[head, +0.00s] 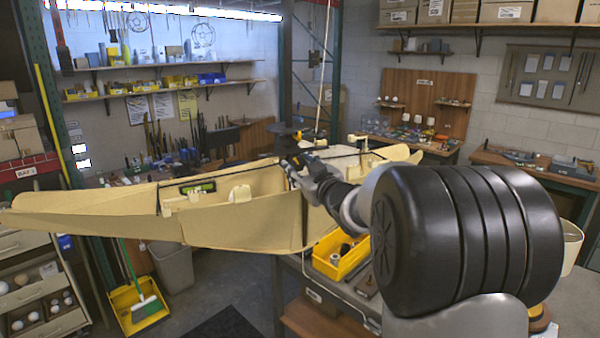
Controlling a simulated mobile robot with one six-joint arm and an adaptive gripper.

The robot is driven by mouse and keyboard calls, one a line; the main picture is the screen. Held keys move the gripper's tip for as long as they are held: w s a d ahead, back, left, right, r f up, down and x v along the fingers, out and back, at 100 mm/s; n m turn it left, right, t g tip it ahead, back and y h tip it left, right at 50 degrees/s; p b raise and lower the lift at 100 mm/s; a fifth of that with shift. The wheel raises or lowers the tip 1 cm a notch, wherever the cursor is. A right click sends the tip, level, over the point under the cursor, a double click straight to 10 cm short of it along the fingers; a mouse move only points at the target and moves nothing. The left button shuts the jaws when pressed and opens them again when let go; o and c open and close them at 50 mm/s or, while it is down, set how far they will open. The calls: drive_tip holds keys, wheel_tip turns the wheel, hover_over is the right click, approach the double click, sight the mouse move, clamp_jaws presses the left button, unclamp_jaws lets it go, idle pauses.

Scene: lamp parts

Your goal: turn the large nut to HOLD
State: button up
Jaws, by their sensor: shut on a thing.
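A long cream, boat-shaped body (252,222) spans the middle of the head view, with its tapered ends at left and right. My arm reaches in from the right, and my gripper (288,166) is at the body's upper edge near its middle. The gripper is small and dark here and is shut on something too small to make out. I cannot pick out the large nut or any HOLD mark. The fingertips and what is between them are partly hidden by the gripper and the body's rim.
A green level (198,188) sits in the body's left part. A yellow bin (340,255) with parts stands on the bench below. A thin upright rod (323,65) rises behind my gripper. A grey waste bin (172,267) and a yellow dustpan (134,303) are on the floor at left.

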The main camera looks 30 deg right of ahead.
drive_tip(key=o, duration=1.1)
